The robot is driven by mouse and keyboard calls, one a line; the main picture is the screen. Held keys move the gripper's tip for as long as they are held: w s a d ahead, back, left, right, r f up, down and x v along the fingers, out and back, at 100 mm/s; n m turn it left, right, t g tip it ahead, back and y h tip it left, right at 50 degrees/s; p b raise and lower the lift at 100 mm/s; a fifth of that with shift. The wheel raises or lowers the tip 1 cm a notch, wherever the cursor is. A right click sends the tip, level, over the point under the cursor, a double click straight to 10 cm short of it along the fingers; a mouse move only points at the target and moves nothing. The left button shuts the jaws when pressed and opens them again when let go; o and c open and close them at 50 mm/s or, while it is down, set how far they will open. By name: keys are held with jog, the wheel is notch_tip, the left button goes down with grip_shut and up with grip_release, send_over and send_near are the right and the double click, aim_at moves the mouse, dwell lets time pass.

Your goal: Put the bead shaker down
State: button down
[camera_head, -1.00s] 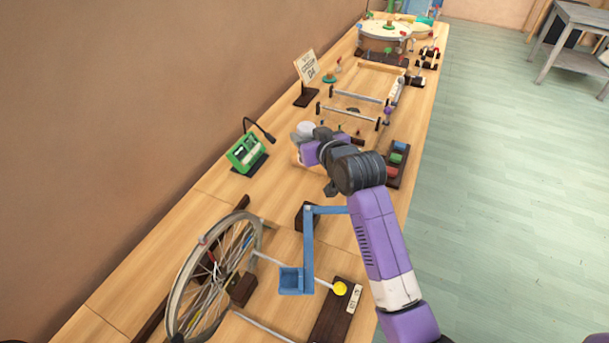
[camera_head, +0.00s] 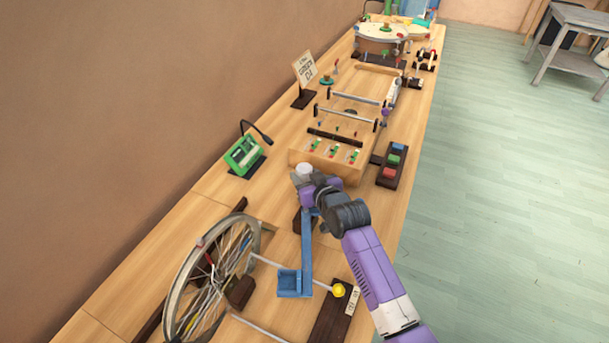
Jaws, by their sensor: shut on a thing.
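The bead shaker, seen as a small pale round-topped thing (camera_head: 304,169), is at the end of my arm near the middle of the table. My gripper (camera_head: 303,180) is shut on it. My wrist hides most of its lower part, so I cannot tell whether it touches the wooden table (camera_head: 222,196).
A bicycle wheel (camera_head: 194,272) and a blue bracket with a cup (camera_head: 290,283) stand in front. Behind are a wooden frame with rods (camera_head: 345,172) and a block with coloured buttons (camera_head: 390,173). A green device (camera_head: 244,156) stands left. Bare wood lies left of my gripper.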

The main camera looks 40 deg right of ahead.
jog(key=shift+f, duration=0.1)
jog(key=c, duration=0.8)
grip_release()
jog(key=shift+o, duration=0.2)
jog(key=v, duration=1.2)
